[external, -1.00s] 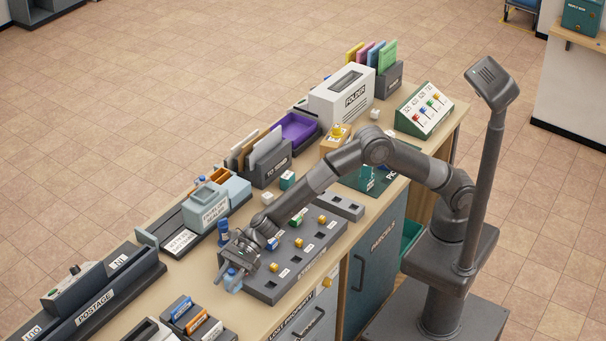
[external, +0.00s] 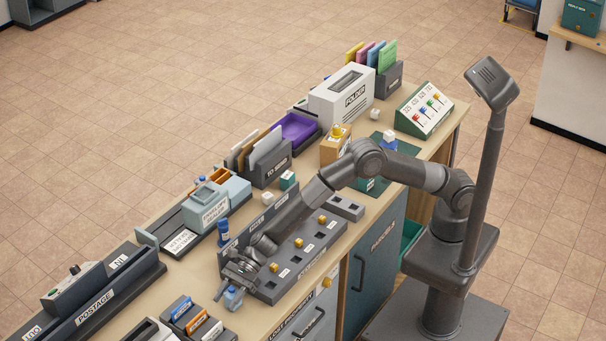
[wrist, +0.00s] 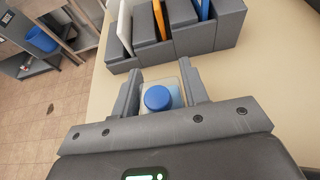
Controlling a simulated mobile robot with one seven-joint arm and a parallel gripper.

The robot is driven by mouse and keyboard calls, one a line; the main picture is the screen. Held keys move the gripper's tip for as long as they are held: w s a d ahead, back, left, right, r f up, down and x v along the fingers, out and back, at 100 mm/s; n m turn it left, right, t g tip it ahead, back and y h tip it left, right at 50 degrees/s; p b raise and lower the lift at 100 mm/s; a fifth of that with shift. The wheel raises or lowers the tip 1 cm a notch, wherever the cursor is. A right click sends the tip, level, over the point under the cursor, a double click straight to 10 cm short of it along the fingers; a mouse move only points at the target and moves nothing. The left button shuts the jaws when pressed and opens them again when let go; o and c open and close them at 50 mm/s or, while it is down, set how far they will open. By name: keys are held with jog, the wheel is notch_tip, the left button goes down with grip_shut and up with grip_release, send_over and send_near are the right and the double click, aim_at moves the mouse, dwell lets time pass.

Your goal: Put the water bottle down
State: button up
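The water bottle (external: 233,298) is small and clear-bluish with a blue cap (wrist: 157,98). My gripper (external: 236,287) is shut on it from above, near the front of the desk at lower left of the external view. In the wrist view the bottle stands between my two fingers (wrist: 162,92), which touch its sides, cap towards the camera. Its lower part is hidden. I cannot tell whether its base touches the desk (external: 258,318).
A grey rack of coloured cards (external: 196,320) stands just left of the bottle; it is ahead in the wrist view (wrist: 180,40). A grey panel with yellow knobs (external: 300,243) lies to the right under my arm. Bare desk surrounds the held bottle.

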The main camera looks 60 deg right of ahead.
jog(key=o, duration=0.3)
jog(key=shift+o, duration=0.2)
jog(key=shift+r, duration=0.1)
jog(key=shift+r, duration=0.15)
jog(key=v, duration=1.2)
